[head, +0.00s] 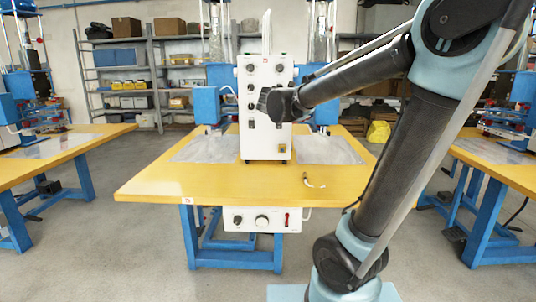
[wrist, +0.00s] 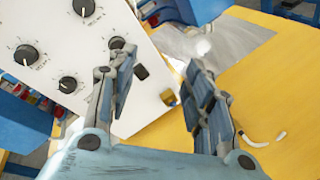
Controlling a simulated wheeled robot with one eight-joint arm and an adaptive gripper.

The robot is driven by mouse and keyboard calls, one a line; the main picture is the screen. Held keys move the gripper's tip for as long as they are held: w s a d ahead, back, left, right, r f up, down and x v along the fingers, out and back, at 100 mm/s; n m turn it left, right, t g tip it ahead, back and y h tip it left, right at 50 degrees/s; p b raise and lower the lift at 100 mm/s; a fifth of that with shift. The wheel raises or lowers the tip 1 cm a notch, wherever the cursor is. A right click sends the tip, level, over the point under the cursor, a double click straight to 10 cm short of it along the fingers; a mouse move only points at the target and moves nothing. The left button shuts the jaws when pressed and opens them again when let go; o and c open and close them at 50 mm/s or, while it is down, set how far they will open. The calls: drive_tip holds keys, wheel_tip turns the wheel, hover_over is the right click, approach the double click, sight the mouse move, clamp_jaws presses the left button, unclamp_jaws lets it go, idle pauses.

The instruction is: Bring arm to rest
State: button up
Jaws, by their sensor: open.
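My arm reaches in from the right of the head view, bent at a high elbow. My gripper (wrist: 160,80) shows in the wrist view with its two fingers spread apart and nothing between them. In the head view my wrist end (head: 277,104) is in front of the white control box (head: 264,140), which stands upright on the yellow table (head: 215,183); the fingers are hard to make out there. In the wrist view the control box (wrist: 55,40) with black knobs is behind and left of the fingers. I cannot tell whether they touch it.
A small white curved piece with a dark end (head: 314,183) lies on the table right of the box. Clear sheets (head: 330,151) lie on both sides of the box. Other yellow tables with blue machines (head: 60,145) stand left and right. Grey floor is free in front.

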drive_tip(key=s+d+f+m+g, duration=0.7)
drive_tip(key=s+d+f+m, duration=0.5)
drive_tip(key=s+d+f, duration=0.3)
drive_tip(key=s+a+f+m+g+y, duration=0.1)
drive_tip(key=s+f+m+g+y, duration=0.1)
drive_tip(key=s+f+m, duration=0.4)
drive_tip(key=s+a+f+m+g+y, duration=0.2)
drive_tip(key=s+f+m, duration=0.4)
drive_tip(key=s, duration=0.9)
wheel_tip(320, 180, down, 3)
drive_tip(key=shift+s+f+g+y, duration=0.2)
drive_tip(key=shift+s+g+y, duration=0.1)
drive_tip(key=shift+g, duration=0.2)
drive_tip(key=shift+w, duration=0.1)
drive_tip(key=shift+w+f, duration=0.2)
drive_tip(key=shift+w, duration=0.2)
